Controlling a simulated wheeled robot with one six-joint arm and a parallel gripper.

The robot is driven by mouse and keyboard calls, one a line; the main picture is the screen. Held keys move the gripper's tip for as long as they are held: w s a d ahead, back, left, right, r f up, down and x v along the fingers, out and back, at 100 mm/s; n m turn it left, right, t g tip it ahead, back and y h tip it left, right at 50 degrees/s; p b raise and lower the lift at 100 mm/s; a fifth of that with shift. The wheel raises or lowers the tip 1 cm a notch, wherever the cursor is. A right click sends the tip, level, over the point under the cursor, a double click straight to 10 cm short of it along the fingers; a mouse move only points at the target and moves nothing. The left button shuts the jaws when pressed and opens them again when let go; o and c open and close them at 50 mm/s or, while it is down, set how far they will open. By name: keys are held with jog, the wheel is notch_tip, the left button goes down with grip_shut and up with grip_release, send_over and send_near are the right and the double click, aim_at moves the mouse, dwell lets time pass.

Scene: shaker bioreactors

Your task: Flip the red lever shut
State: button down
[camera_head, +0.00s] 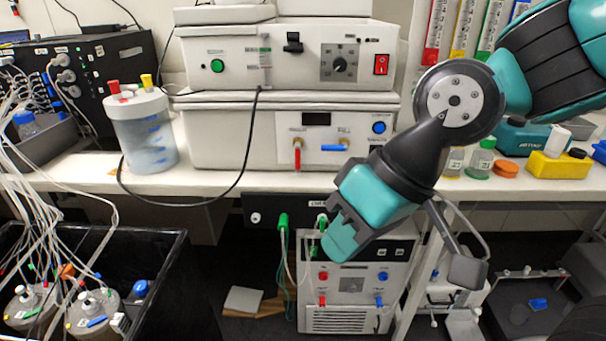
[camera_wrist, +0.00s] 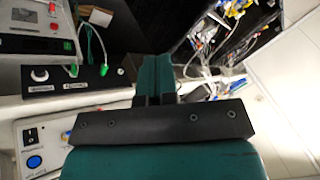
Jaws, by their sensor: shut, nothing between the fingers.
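The red lever (camera_head: 297,158) is on the front of the lower white box (camera_head: 233,137) on the bench. It hangs straight down from its valve. A blue lever (camera_head: 335,147) beside it on the right lies horizontal. My gripper (camera_head: 340,243) is below and slightly right of the red lever, apart from it, in front of the space under the bench edge. Its fingers are shut and empty, and they also show in the wrist view (camera_wrist: 154,75). I cannot make out the red lever in the wrist view.
A white box with a dial (camera_head: 340,66) is stacked above. A clear jar with red and yellow caps (camera_head: 142,132) stands left. A black cable (camera_head: 247,150) hangs across the box front. A floor unit with knobs (camera_head: 352,280) is behind my gripper. Bottles stand right.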

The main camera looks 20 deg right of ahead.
jog(key=w+a+f+m+t+y+b, duration=0.1)
jog(key=w+f+m+t+y+b, duration=0.25)
jog(key=w+f+m+b, duration=0.3)
jog(key=w+d+f+m+t+h+b, duration=0.2)
jog(key=w+d+m+t+b, duration=0.2)
jog(key=w+d+m+t, duration=0.1)
jog(key=w+d+f+m+t+h+b, duration=0.2)
jog(key=w+d+m+t+b, duration=0.3)
jog(key=w, duration=0.5)
jog(key=d+f+m+t, duration=0.1)
jog(key=m+t, duration=0.1)
jog(key=m, duration=0.1)
jog(key=shift+w+m, duration=0.25)
jog(key=shift+m, duration=0.1)
jog(key=shift+t, duration=0.25)
jog(key=p, duration=1.3)
send_near(299, 162)
jog(key=x, duration=0.5)
jog(key=shift+w+a+r, duration=0.2)
jog(key=shift+w+r, duration=0.15)
jog(key=shift+r, duration=0.05)
jog(key=shift+w+a+f+p, duration=0.1)
jog(key=shift+w+f+p, duration=0.05)
jog(key=shift+w+p, duration=0.35)
jog(key=shift+w+a+f+p, duration=0.15)
jog(key=shift+w+p, duration=0.2)
jog(key=shift+p, duration=0.25)
